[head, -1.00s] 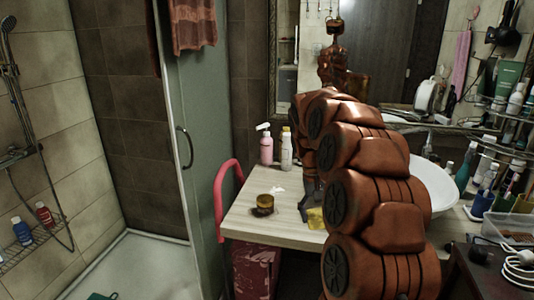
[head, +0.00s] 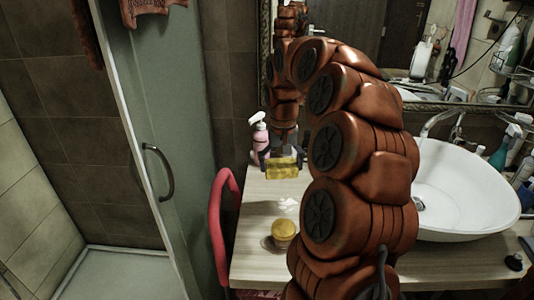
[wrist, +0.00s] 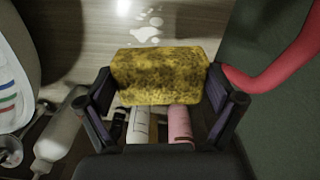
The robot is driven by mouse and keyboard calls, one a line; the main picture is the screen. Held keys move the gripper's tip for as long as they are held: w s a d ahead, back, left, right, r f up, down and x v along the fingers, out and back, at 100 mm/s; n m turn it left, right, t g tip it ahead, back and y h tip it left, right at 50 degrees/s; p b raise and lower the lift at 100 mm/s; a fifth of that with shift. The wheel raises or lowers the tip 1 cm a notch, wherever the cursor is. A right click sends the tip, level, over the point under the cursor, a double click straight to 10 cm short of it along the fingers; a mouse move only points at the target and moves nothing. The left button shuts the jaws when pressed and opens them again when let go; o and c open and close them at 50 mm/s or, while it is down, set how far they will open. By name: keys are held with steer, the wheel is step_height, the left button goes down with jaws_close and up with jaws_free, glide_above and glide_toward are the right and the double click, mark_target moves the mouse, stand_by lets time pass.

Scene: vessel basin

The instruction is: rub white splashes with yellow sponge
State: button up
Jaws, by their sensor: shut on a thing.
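The yellow sponge (head: 284,168) is held between the two fingers of my gripper (head: 282,156) near the back of the wooden countertop. In the wrist view the worn, mottled sponge (wrist: 161,75) spans the gap between the dark fingers (wrist: 170,104). It appears to be raised above the counter. The white splashes (head: 288,204) lie on the counter in front of the sponge, apart from it. They also show as pale blots in the wrist view (wrist: 146,30), beyond the sponge.
A yellow jar (head: 284,230) stands just in front of the splashes. A pink pump bottle (head: 260,140) stands close behind the gripper. The white basin (head: 462,190) is to the right. A red curved chair back (head: 222,222) borders the counter's left edge.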

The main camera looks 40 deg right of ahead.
steer(key=shift+w+f, duration=0.1)
steer(key=shift+f, duration=0.05)
steer(key=shift+f+b, duration=0.6)
steer(key=shift+f, duration=1.75)
